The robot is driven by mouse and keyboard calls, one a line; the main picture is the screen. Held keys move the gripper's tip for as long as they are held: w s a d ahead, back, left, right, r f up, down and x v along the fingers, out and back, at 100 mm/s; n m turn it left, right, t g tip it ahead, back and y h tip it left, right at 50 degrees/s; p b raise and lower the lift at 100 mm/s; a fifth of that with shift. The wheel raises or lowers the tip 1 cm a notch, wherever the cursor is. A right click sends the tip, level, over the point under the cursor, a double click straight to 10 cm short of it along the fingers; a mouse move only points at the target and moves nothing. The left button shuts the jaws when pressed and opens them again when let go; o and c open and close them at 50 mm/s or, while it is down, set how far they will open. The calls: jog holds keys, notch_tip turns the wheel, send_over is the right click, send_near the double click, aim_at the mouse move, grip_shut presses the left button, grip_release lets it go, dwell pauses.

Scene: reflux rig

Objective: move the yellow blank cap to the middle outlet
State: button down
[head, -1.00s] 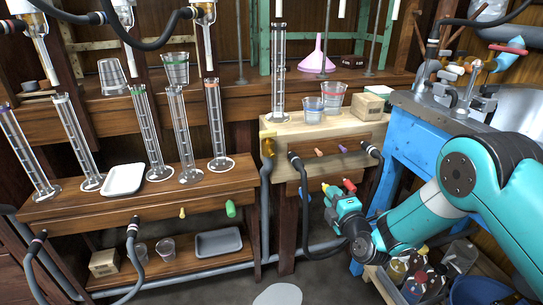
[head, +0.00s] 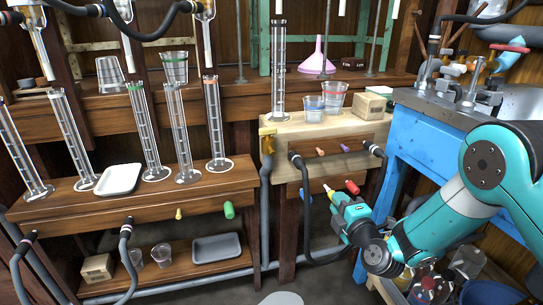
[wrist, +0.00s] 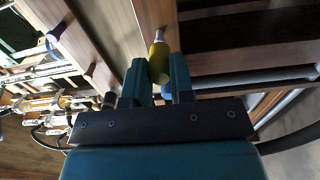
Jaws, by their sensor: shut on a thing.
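My gripper (head: 341,204) is at the lower front of the pale wooden bench, its jaws shut on the yellow blank cap. In the wrist view the yellow cap (wrist: 159,64) sits between the two fingers, with a pale tip at its far end against or just in front of the wooden front. In the head view the cap (head: 332,193) is small and partly hidden by the fingers. I cannot tell whether the yellow cap is seated on an outlet.
Orange (head: 320,152) and purple (head: 344,148) pegs stick out of the bench front above. Black hoses (head: 302,175) hang on both sides. A blue table (head: 428,150) stands close on the right. Glass cylinders stand on the left bench (head: 130,202).

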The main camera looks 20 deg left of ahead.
jog(key=shift+b+v, duration=1.5)
jog(key=shift+b, duration=1.5)
jog(key=shift+s, duration=0.15)
